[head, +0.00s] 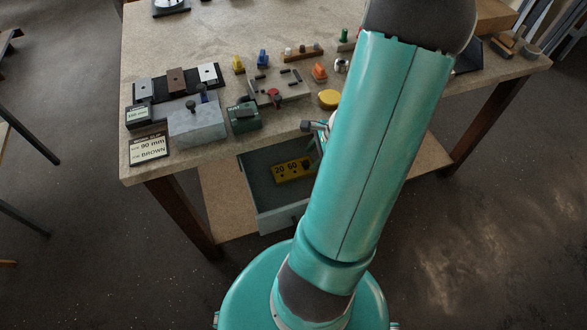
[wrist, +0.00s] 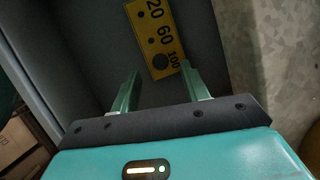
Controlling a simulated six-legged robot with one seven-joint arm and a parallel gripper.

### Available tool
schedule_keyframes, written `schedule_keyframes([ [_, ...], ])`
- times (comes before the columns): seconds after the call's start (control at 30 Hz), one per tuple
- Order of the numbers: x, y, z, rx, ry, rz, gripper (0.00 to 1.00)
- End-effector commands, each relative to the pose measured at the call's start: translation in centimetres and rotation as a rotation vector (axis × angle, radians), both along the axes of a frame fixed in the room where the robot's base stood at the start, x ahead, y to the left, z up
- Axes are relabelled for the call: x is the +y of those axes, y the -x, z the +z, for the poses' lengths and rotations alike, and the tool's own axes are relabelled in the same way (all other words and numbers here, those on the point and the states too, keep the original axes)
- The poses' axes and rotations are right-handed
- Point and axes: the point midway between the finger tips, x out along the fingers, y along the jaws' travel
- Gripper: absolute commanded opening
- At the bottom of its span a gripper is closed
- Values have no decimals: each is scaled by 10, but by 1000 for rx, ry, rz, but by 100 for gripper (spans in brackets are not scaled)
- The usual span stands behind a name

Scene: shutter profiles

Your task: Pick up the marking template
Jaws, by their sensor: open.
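The marking template is a yellow plate (head: 294,170) with dark numbers and round holes. It lies in the open drawer (head: 281,220) below the tabletop. In the wrist view the yellow plate (wrist: 157,36) shows 20, 60 and 100, with its 100 end nearest my gripper (wrist: 160,69). My gripper is open, its two green fingers apart and pointing toward that end. Nothing is held between them. The right fingertip appears beside or over the plate's corner; I cannot tell whether it touches. In the head view my arm hides most of the gripper and the drawer's right part.
The workbench (head: 225,35) stands above the drawer, with a grey block (head: 197,124), a green block (head: 243,116) and a label card (head: 149,148) near its front edge. The rest of the drawer floor in view looks clear.

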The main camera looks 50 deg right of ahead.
Motion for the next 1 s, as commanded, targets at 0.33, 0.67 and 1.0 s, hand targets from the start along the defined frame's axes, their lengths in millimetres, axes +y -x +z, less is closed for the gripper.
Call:
schedule_keyframes([
  [0.33, 8, -16, -38, -1, -2, 2, 46],
  [0.67, 8, -16, -38, 1, 0, 1, 26],
  [1.0, 8, -16, -38, 0, 0, 2, 0],
])
